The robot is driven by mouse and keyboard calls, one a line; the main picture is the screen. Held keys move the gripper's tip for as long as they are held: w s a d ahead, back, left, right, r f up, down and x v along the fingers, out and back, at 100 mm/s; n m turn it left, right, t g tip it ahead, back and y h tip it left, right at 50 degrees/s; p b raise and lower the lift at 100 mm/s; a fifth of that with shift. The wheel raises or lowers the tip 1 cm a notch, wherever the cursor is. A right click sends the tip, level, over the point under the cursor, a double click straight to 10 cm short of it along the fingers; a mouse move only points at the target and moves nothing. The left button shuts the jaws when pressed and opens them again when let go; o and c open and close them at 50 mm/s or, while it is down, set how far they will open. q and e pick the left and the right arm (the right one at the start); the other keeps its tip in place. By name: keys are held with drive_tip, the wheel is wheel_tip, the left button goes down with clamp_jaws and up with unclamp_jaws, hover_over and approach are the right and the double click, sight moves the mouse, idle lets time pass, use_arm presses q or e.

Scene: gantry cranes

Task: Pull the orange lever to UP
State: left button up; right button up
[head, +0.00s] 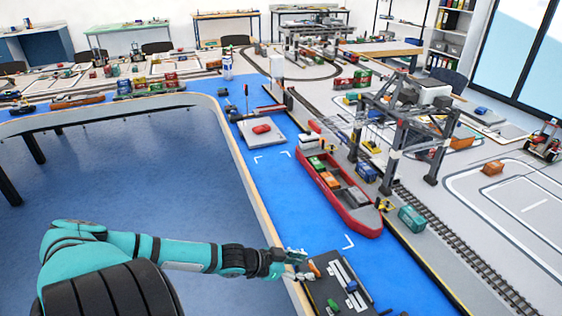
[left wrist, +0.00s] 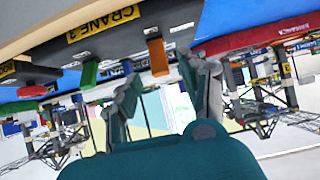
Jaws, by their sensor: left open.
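The orange lever (head: 314,269) stands on a dark control panel (head: 325,264) at the near end of the blue table in the head view. In the left wrist view, which looks upside down, the orange lever (left wrist: 157,57) shows between the fingertips. My left gripper (head: 297,264) is open at the panel's left edge, close beside the lever. Its two grey fingers (left wrist: 158,75) are spread in the left wrist view, and I cannot tell whether they touch the lever. My right gripper is not in view.
A red button (left wrist: 32,91) and a yellow CRANE 3 label (left wrist: 104,22) are on the panel. A red ship (head: 340,193) with containers lies beyond it on the blue surface. A gantry crane (head: 405,115) stands to its right.

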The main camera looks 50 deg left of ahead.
use_arm(q)
drive_tip(key=v, duration=0.8)
drive_tip(key=shift+s+r, duration=0.15)
drive_tip(key=shift+s, duration=0.1)
drive_tip(key=shift+a, duration=0.1)
drive_tip(key=shift+a, duration=0.1)
idle(2.2)
